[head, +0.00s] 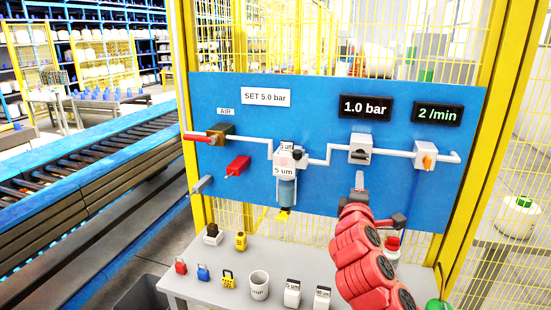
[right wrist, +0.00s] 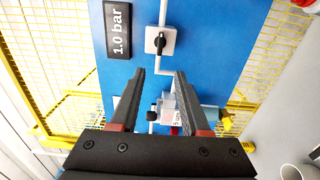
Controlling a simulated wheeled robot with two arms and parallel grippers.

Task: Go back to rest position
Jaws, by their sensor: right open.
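My right arm, red, reaches up from the lower right of the head view in front of the blue panel (head: 320,190). Its gripper (head: 360,182) is just below the white regulator with a dark knob (head: 360,150). In the right wrist view my right gripper (right wrist: 159,74) is open, with nothing between its fingers. The regulator (right wrist: 160,41) is beyond the fingertips there, apart from them. The filter unit (right wrist: 168,108) shows between the fingers. My left gripper is not in view.
Below, a grey table (head: 222,272) holds padlocks, a cup (head: 258,285) and small blocks. A conveyor (head: 90,180) runs at left.

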